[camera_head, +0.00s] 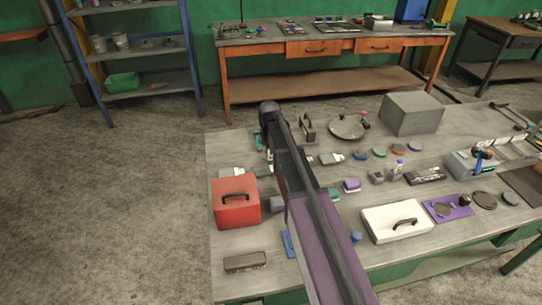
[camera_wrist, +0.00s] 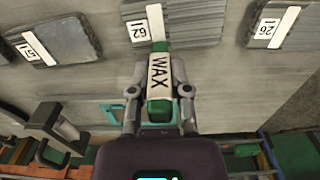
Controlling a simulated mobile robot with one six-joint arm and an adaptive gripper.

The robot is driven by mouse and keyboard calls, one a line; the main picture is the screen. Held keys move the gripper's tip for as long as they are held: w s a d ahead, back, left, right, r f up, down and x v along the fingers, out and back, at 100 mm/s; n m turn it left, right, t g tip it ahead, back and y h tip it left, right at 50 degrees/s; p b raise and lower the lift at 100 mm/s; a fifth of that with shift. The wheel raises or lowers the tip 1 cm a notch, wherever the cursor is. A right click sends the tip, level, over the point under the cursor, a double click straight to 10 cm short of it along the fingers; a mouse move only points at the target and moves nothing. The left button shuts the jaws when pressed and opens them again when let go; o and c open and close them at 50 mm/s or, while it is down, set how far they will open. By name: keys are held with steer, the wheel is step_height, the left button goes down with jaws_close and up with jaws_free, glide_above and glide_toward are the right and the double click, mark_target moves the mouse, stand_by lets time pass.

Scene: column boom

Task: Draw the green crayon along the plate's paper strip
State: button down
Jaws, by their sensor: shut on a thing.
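My gripper (camera_wrist: 159,82) is shut on the green crayon (camera_wrist: 159,48), which has a white wrap reading WAX. The crayon points away from the gripper toward a grey plate (camera_wrist: 196,22) with a white paper strip (camera_wrist: 155,20) and a tag reading 62. Its green end meets the near end of the strip in the wrist view; whether it touches the paper I cannot tell. In the head view my arm hides the gripper and crayon.
A red box (camera_head: 235,208) stands at the bench's left, and a white case (camera_head: 396,220) lies right of my arm. A grey box (camera_head: 411,113) stands behind. In the wrist view, a dark clamp-like object (camera_wrist: 46,117) and a teal frame (camera_wrist: 113,113) lie left of the gripper.

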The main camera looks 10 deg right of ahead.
steer(key=shift+s, duration=0.1)
steer(key=shift+s+d+f, duration=0.1)
steer(key=shift+s+d, duration=0.05)
steer(key=shift+s, duration=1.8)
steer(key=shift+w, duration=0.1)
steer(key=shift+w, duration=1.9)
steer(key=shift+s, duration=2)
steer(key=shift+w, duration=0.1)
steer(key=shift+w, duration=1.95)
